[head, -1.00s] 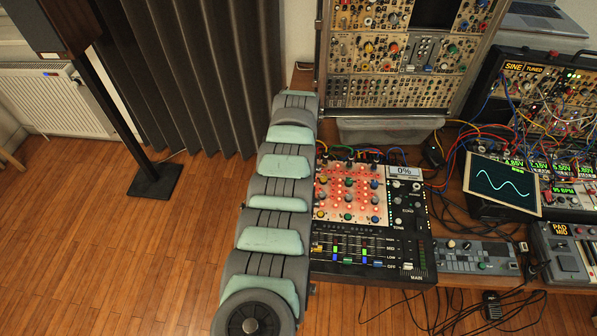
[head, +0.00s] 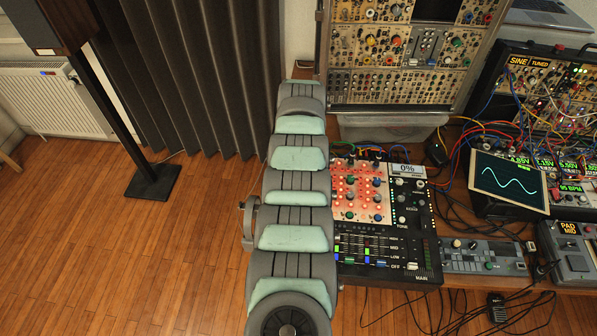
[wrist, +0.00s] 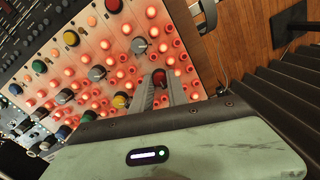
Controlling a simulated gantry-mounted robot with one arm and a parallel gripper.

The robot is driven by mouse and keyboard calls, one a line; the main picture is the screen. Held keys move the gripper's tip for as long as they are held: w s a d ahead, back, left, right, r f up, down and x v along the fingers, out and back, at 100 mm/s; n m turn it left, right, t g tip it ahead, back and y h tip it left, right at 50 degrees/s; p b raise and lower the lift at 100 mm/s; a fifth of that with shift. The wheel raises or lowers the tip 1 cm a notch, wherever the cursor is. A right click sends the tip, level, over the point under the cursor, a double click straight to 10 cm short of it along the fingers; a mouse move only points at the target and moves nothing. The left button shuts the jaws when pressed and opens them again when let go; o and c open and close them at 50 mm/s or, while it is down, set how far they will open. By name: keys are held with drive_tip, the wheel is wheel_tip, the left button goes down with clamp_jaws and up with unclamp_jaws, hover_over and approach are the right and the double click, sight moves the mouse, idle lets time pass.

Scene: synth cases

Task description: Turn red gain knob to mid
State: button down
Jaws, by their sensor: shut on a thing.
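The red gain knob (wrist: 159,76) sits near the edge of the lit orange-pink panel (wrist: 115,35) in the wrist view. My gripper (wrist: 160,84) has one finger on each side of the knob and is shut on it. The knob's pointer mark is too small to read. In the head view my arm hides the gripper and the red knob. The mixer (head: 388,238) stands on the table beside my arm, and its display (head: 407,169) reads 0%.
Patch cables (head: 455,160) run to the right. A tilted sine-wave screen (head: 509,182) and a modular rack (head: 395,60) stand nearby. Open wooden floor (head: 110,260) lies to the left.

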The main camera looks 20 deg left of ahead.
drive_tip(key=shift+n, duration=0.5)
drive_tip(key=c, duration=1.3)
unclamp_jaws()
wheel_tip(320, 180, up, 11)
drive_tip(key=p, duration=0.2)
drive_tip(key=shift+d, duration=0.2)
drive_tip(key=shift+f, duration=0.15)
